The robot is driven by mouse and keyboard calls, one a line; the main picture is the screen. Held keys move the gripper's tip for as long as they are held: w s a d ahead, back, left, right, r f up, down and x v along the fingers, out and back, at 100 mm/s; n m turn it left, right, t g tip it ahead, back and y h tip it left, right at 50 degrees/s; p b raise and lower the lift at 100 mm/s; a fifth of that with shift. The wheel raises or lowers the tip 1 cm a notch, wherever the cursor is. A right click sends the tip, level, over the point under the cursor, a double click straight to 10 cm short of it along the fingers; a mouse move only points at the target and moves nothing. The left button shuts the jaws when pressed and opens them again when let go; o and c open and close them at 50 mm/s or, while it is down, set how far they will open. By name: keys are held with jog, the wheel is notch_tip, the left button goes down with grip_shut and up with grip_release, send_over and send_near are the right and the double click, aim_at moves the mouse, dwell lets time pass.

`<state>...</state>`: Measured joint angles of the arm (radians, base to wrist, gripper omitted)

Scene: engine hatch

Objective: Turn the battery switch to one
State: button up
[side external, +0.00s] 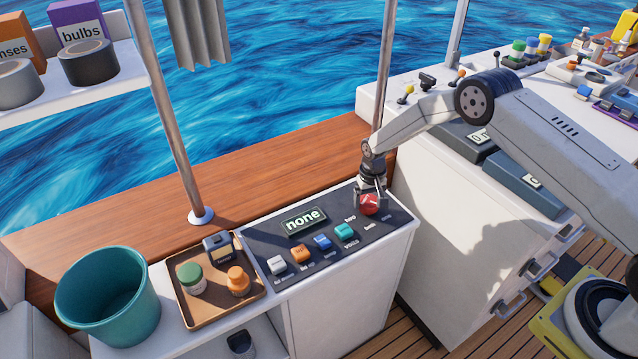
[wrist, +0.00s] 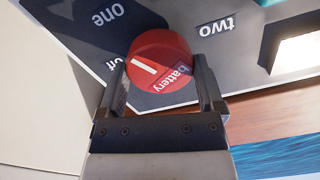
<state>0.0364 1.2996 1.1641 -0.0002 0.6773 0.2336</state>
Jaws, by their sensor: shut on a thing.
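The battery switch is a round red knob (wrist: 163,52) with a white pointer line and the word "battery" on it. In the wrist view its line slants up and to the left, toward the side where the labels "off" (wrist: 112,63) and "one" (wrist: 110,13) are. The label "two" (wrist: 216,27) is at the upper right. In the side view the knob (side external: 369,206) is at the right end of the dark panel (side external: 262,251). My gripper (wrist: 160,80) is shut on the knob, one finger on each side; it comes down from above in the side view (side external: 370,198).
The panel has a display (side external: 304,221) reading "none" and a row of white, orange, blue and teal switches, the teal one (side external: 344,231) nearest the knob. A tray (side external: 212,318) with jars and a teal bucket (side external: 108,305) stand at left. A metal post (side external: 384,90) rises behind my gripper.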

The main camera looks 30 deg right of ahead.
aim_at(369, 201)
dwell(0.4)
jog(key=o, duration=1)
jog(key=shift+r, duration=0.1)
jog(key=shift+r, duration=3.8)
jog(key=shift+r, duration=0.1)
